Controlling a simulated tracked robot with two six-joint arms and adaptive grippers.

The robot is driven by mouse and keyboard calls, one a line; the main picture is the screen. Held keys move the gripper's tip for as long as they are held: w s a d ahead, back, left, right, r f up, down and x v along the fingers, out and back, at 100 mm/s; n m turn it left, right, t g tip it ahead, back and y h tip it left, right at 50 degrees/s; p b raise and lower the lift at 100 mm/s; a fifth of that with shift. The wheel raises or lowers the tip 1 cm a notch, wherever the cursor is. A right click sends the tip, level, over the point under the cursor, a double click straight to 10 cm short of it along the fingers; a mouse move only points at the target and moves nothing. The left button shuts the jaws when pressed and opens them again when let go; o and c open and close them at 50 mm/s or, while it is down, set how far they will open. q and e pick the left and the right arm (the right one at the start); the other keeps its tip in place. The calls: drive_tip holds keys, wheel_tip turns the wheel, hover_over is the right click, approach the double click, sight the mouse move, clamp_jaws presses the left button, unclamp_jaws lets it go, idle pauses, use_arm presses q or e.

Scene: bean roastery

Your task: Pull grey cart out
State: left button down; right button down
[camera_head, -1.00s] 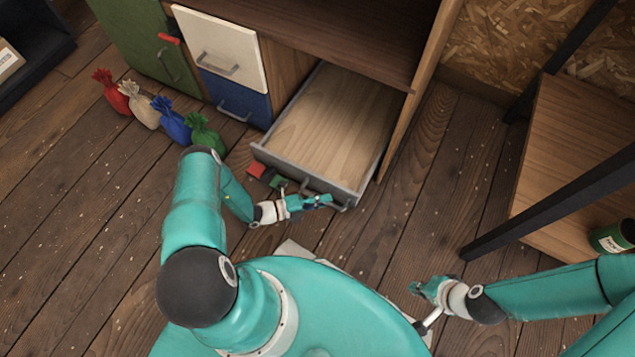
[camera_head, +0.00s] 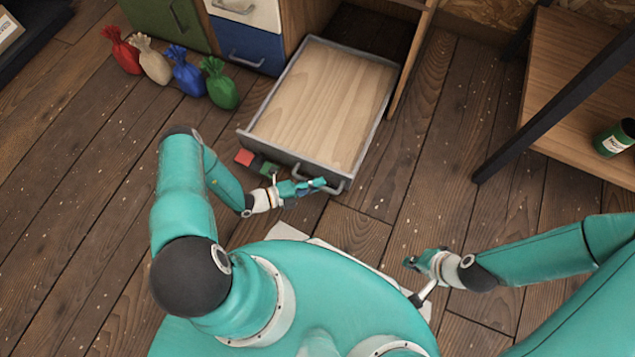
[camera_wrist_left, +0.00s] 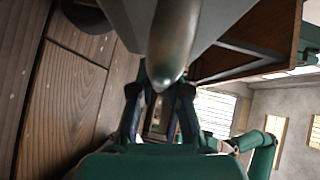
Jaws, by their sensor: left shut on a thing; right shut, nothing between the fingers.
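The grey cart (camera_head: 325,100) is a low, empty tray with a pale wooden bottom and grey rim, standing well out of the cabinet's lower opening. Its front has a grey bar handle (camera_head: 333,187). My left gripper (camera_head: 316,185) is shut on this handle; in the left wrist view the rounded grey bar (camera_wrist_left: 175,45) fills the space ahead of the fingers (camera_wrist_left: 160,105). My right gripper (camera_head: 416,262) is shut and empty, low over the floor to the right, apart from the cart.
Red (camera_head: 122,52), cream (camera_head: 151,61), blue (camera_head: 186,73) and green (camera_head: 221,84) sacks stand left of the cart. Red (camera_head: 244,157) and green (camera_head: 268,168) patches show by its front. A wooden shelf (camera_head: 575,95) with a green can (camera_head: 613,138) stands right. Floor between is clear.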

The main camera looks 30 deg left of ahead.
use_arm(q)
drive_tip(key=shift+s+f, duration=0.15)
drive_tip(key=shift+s, duration=0.05)
drive_tip(key=c, duration=1.1)
unclamp_jaws()
drive_tip(key=shift+w, duration=0.1)
drive_tip(key=shift+c, duration=0.2)
drive_tip(key=v, duration=1.2)
